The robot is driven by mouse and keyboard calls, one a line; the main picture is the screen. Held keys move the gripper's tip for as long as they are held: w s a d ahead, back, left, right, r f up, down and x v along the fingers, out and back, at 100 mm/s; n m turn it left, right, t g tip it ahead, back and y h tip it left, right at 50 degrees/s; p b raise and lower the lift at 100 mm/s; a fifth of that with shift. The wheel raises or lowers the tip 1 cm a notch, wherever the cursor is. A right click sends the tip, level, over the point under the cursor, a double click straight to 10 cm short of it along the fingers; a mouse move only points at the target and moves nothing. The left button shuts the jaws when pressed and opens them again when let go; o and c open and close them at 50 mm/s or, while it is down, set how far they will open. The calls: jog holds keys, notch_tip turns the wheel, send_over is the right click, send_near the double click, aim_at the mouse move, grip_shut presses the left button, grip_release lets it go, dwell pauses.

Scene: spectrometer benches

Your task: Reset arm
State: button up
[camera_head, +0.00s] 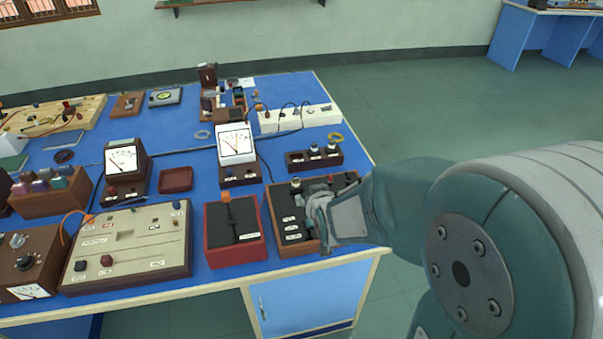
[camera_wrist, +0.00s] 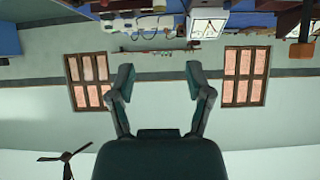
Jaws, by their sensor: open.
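My gripper (camera_wrist: 160,82) shows in the wrist view with its two fingers spread apart and nothing between them. That view is upside down, with the wall and windows behind the fingers. In the head view my arm comes in from the right. Its end (camera_head: 340,218) is over the right front corner of the blue bench, in front of a wooden box with dark compartments (camera_head: 277,212). The arm hides the right part of this box. I cannot tell whether it touches the box.
The blue bench top (camera_head: 190,203) is crowded with meters, a red box (camera_head: 237,258), a beige panel (camera_head: 128,238) and a white power strip (camera_head: 300,117). Green floor (camera_head: 430,110) is free behind and right of the bench. Another blue bench (camera_head: 545,35) stands far right.

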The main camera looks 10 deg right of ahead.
jog(key=s+r+g, duration=0.3)
jog(key=s+r, duration=0.2)
jog(key=s, duration=0.5)
jog(key=s+r+g, duration=0.2)
jog(key=s+r, duration=0.4)
jog(key=s, duration=0.5)
jog(key=shift+s+g, duration=0.3)
jog(key=shift+g, duration=0.1)
